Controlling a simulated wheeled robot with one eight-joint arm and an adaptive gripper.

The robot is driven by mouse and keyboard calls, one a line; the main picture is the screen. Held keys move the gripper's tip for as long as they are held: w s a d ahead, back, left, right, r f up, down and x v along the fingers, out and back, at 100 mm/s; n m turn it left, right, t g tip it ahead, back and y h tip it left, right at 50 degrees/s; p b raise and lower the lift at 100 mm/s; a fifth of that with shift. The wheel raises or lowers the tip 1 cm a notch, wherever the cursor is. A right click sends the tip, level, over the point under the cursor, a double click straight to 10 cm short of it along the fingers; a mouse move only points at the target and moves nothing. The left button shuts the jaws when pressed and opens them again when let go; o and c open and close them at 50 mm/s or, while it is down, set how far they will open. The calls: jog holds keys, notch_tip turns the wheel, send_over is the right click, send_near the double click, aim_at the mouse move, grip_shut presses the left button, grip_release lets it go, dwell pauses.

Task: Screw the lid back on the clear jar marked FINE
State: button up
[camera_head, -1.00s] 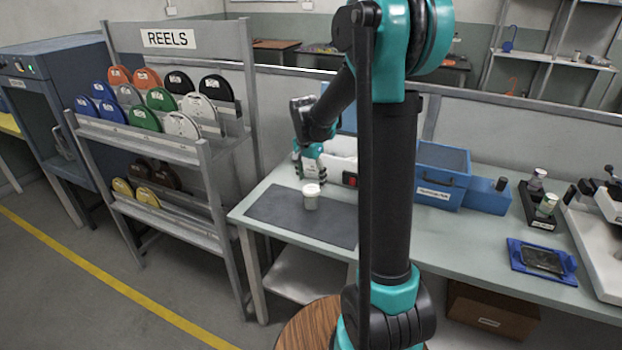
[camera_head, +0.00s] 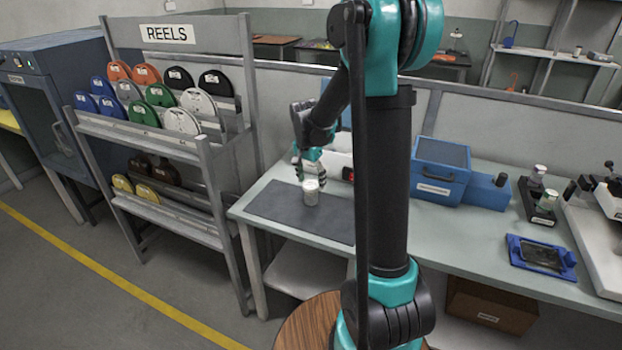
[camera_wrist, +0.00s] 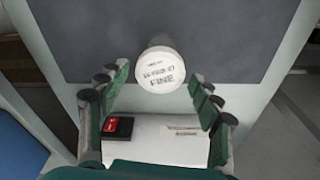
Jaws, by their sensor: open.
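The jar (camera_head: 311,196) stands upright on the dark mat (camera_head: 272,208) on the workbench. In the wrist view its round white top (camera_wrist: 161,70), printed FINE, faces the camera, so a lid appears to sit on it; whether it is screwed tight I cannot tell. In the wrist view my gripper (camera_wrist: 160,92) is open, with one finger on each side near the jar's top and a gap on both sides. The jar's lower body is mostly hidden in the wrist view.
A white box with a red-and-black part (camera_wrist: 118,127) lies close under my gripper. The mat's left part is clear.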

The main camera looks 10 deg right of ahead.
jog(key=c, duration=0.7)
jog(key=o, duration=1)
jog(key=shift+c, duration=0.2)
jog(key=c, duration=0.4)
jog(key=shift+o, duration=0.2)
jog(key=shift+r, duration=0.1)
jog(key=shift+r, duration=3.4)
jog(key=shift+s, duration=0.1)
jog(key=s+d+f+n+t, duration=0.1)
jog(key=s+f+n, duration=0.2)
jog(key=s, duration=0.5)
jog(key=s+d+f+n+t, duration=0.1)
jog(key=s+f+n, duration=0.2)
jog(key=s, duration=0.5)
jog(key=s+d+f+n+t+y, duration=0.1)
jog(key=s+d+f+n, duration=0.1)
jog(key=s, duration=0.6)
jog(key=shift+s+f+n, duration=0.4)
jog(key=shift+f+n, duration=0.3)
